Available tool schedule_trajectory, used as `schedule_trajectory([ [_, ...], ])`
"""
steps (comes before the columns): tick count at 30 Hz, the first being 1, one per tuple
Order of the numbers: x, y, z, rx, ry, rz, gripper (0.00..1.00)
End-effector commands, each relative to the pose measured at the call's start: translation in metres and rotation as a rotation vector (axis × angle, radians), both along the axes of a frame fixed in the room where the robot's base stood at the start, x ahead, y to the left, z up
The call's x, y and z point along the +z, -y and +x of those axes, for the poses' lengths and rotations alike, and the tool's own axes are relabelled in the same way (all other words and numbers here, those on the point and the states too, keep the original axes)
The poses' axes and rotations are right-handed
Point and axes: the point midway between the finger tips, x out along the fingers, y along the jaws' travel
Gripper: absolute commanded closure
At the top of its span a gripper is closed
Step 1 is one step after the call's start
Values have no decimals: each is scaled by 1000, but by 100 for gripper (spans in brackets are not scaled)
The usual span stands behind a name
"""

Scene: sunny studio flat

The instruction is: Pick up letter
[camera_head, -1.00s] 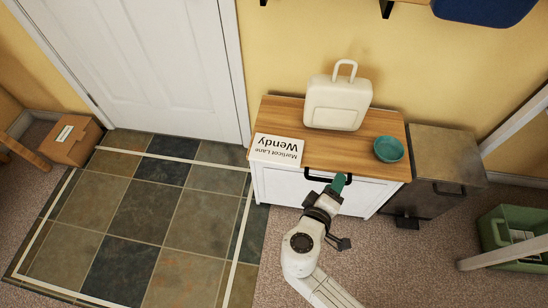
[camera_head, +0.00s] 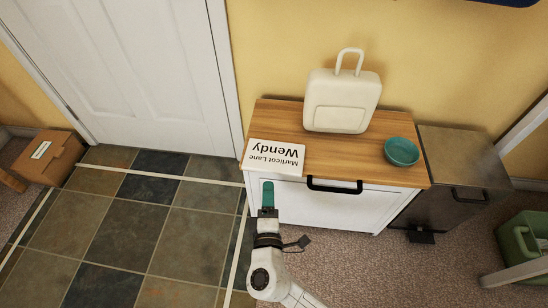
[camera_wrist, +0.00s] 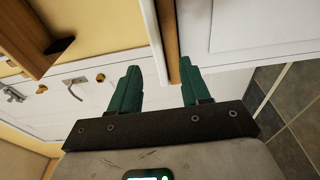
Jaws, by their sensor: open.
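The letter (camera_head: 273,157) is a flat white piece with "Wendy" and "Marlicot Lane" printed in black, upside down. It lies at the front left corner of the wooden cabinet top (camera_head: 340,155), along the front edge. My gripper (camera_head: 268,190) has teal fingers and is just in front of the white cabinet front, below the letter in the picture. In the wrist view my gripper (camera_wrist: 158,78) is open, with a clear gap between its fingers. A thin pale edge and a wood edge run towards this gap; I cannot tell whether the pale edge is the letter.
A cream case (camera_head: 342,100) and a teal bowl (camera_head: 402,152) stand on the cabinet top. A black handle (camera_head: 335,186) sticks out of the cabinet front. A metal bin (camera_head: 462,178) stands at the right. Tiled floor (camera_head: 170,235) at the left is clear.

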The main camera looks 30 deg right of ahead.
Motion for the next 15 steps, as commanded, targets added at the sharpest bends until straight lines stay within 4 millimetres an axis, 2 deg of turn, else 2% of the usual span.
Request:
schedule_trajectory([
  [5, 0, 7, 11, -2, 0, 0, 53],
  [12, 3, 23, 41, -3, 1, 0, 53],
  [15, 3, 27, 47, -1, 0, 0, 53],
])
